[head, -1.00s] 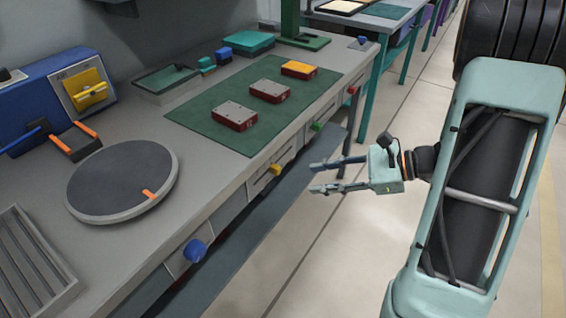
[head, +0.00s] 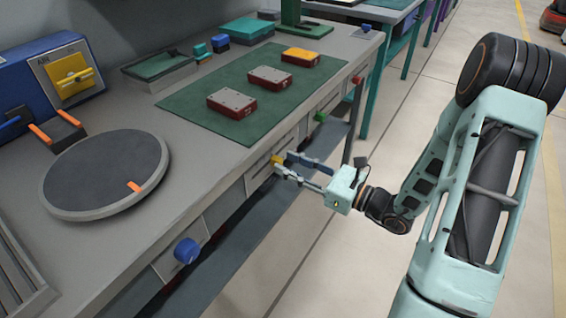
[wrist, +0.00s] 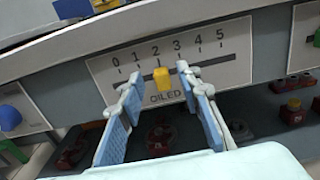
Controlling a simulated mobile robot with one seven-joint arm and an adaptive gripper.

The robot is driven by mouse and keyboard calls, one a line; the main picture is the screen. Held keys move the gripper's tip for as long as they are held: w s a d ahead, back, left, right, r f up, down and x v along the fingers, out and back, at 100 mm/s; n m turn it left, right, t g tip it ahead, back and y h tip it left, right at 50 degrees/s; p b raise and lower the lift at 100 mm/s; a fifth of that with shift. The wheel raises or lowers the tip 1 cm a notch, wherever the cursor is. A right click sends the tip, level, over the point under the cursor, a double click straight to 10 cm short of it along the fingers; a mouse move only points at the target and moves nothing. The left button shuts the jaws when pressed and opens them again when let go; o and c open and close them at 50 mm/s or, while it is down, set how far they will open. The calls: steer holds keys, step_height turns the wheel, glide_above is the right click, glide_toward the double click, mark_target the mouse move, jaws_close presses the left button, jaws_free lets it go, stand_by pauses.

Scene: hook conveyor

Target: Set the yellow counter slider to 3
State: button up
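In the head view my gripper (head: 282,163) points at the counter's front face, and the yellow slider (head: 275,160) shows partly behind the fingers.
The same front face carries a blue knob (head: 186,250), a green knob (head: 320,116) and a red one (head: 357,80). The counter top holds a round turntable (head: 105,170) and a green mat (head: 190,104) with boxes. Open floor lies to the right.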

steer(key=shift+x, duration=1.3)
jaws_close()
